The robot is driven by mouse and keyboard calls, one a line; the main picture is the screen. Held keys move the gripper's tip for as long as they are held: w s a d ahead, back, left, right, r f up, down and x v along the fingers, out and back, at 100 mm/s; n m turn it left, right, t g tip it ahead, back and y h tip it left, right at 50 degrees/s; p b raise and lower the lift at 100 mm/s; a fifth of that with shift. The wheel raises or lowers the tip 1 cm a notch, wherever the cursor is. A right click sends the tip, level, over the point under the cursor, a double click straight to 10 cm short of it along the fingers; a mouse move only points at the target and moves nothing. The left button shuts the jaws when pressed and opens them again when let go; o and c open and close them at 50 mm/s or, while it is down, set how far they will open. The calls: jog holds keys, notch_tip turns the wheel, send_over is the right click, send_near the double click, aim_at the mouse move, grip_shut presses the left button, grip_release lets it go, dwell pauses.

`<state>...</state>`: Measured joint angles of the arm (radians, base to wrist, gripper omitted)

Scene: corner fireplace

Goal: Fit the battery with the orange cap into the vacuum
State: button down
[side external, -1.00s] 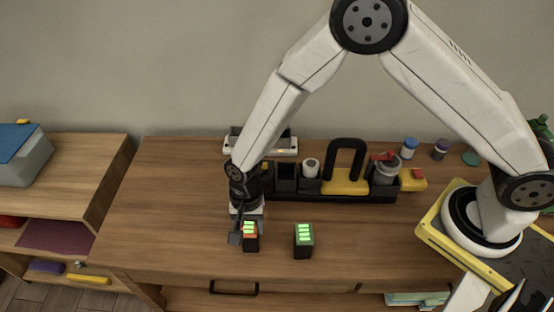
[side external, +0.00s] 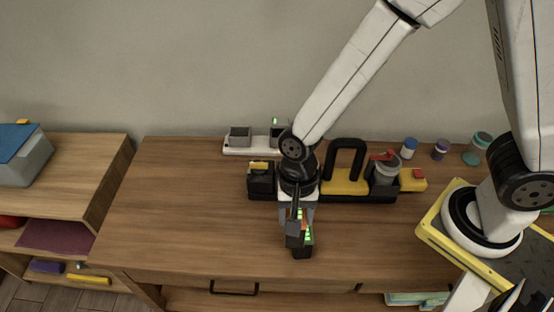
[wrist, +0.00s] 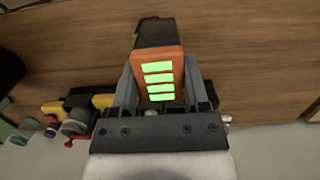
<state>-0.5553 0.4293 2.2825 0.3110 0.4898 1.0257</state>
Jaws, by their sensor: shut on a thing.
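The battery with the orange cap (wrist: 162,78) is between the fingers of my gripper (wrist: 160,92) in the wrist view, its several green bars facing the camera. In the side view my gripper (side external: 298,216) is shut on it, pointing down above the front of the table. The vacuum (side external: 345,185), yellow and black with a tall black handle and a clear canister (side external: 384,172), lies behind to the right. Part of it is behind my wrist.
A white charger (side external: 236,151) with dark sockets and a green light is at the back. A black block with a yellow top (side external: 260,181) is at the vacuum's left. Small jars (side external: 409,148) stand back right. The table's left half (side external: 180,210) is clear.

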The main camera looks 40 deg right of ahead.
jog(key=shift+s+d+r, duration=0.25)
jog(key=shift+s, duration=0.25)
jog(key=shift+s+d+r, duration=0.3)
jog(key=shift+s, duration=0.25)
jog(key=shift+s+d+r, duration=0.25)
jog(key=shift+s, duration=0.25)
jog(key=shift+w, duration=0.15)
jog(key=w+d, duration=0.6)
jog(key=w, duration=0.4)
jog(key=w+d, duration=0.6)
jog(key=w, duration=0.4)
jog(key=shift+s+f, duration=0.15)
jog(key=shift+f, duration=1.25)
jog(key=shift+s+f, duration=0.1)
jog(key=shift+f, duration=1.25)
jog(key=shift+f, duration=0.1)
jog(key=shift+f, duration=1.75)
